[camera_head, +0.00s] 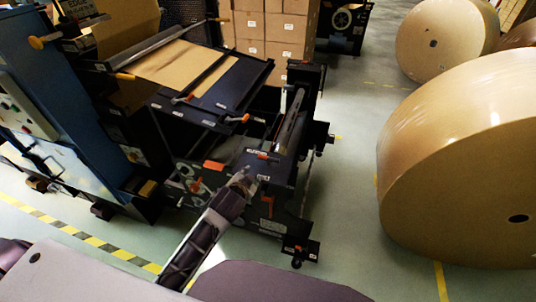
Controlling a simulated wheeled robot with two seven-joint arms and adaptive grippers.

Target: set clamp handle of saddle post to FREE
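A black machine stand (275,180) with a roller (290,122) stands in the middle of the view. Several orange handles are on it, including one left of my gripper (213,165), one above it (263,156) and one on the stand's front face (267,206). Small white labels sit near them; their text is too small to read, so I cannot tell which handle is the saddle post's clamp handle or its setting. My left gripper (246,184) is at the stand's near upper corner; whether it touches anything and its finger opening are unclear. My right gripper is not in view.
A blue machine cabinet (60,110) and a black table with brown paper (180,62) stand at the left. Large kraft rolls (460,160) stand at the right. Stacked cartons (268,30) are behind. Open floor (345,180) lies between stand and rolls.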

